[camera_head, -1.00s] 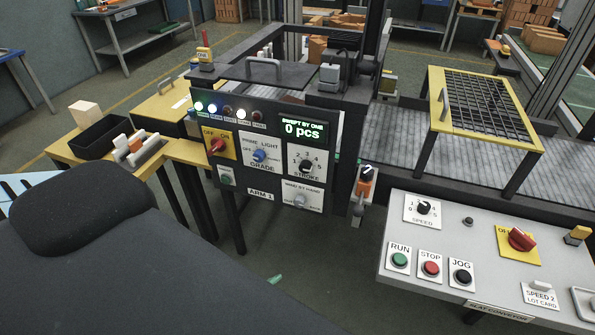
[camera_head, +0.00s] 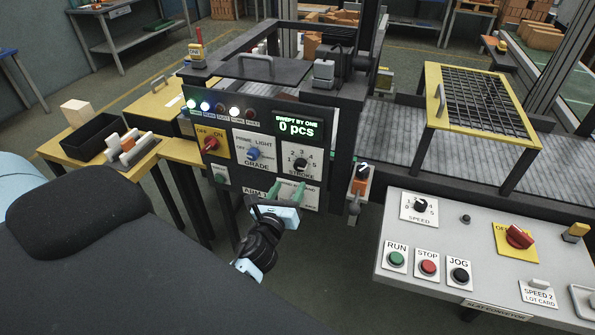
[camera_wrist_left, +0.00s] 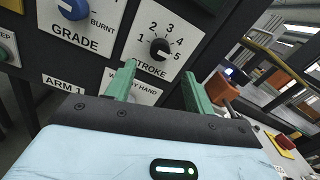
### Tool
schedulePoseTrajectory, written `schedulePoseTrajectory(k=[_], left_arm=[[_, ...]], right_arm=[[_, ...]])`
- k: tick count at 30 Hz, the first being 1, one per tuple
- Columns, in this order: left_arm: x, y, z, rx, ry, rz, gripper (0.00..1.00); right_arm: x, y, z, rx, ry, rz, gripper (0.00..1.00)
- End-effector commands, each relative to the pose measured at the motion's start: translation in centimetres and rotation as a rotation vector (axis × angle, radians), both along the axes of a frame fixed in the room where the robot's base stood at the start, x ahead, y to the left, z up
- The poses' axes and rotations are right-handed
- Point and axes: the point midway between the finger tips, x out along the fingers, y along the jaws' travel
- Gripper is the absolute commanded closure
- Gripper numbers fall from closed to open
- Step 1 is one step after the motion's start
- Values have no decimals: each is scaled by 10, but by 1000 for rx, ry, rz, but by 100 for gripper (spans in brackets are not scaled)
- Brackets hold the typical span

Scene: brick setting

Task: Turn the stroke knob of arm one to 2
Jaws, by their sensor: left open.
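The stroke knob (camera_head: 301,165) is a small black knob on a white plate on the ARM 1 panel, with numbers 1 to 5 around it. In the left wrist view the knob (camera_wrist_left: 160,48) shows a light mark that seems to point toward 5. My left gripper (camera_head: 291,188) is open, with its green fingers just below the stroke knob, in front of the lower plate. In the left wrist view the fingers (camera_wrist_left: 158,73) are spread apart with nothing between them, and the knob is beyond their tips. My right gripper is not in view.
The blue grade knob (camera_head: 253,154) is left of the stroke knob, and a red switch (camera_head: 211,143) is farther left. An orange-and-grey part (camera_head: 359,183) sticks out at the panel's right edge. A grey console (camera_head: 455,215) with buttons stands at the right.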

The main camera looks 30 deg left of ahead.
Motion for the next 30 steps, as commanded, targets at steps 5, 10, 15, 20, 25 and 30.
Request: schedulePoseTrajectory(k=[5, 10, 15, 20, 25, 30], left_arm=[[12, 3, 1, -3, -3, 1, 47], [37, 9, 2, -4, -3, 0, 47], [59, 14, 0, -6, -1, 1, 47], [71, 17, 0, -5, -1, 0, 47], [75, 18, 0, -5, 0, 1, 47], [75, 18, 0, -6, 0, 1, 47]], right_arm=[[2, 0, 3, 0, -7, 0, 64], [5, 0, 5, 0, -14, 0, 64], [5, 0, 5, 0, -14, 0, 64], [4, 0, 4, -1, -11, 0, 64], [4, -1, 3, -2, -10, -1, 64], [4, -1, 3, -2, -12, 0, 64]])
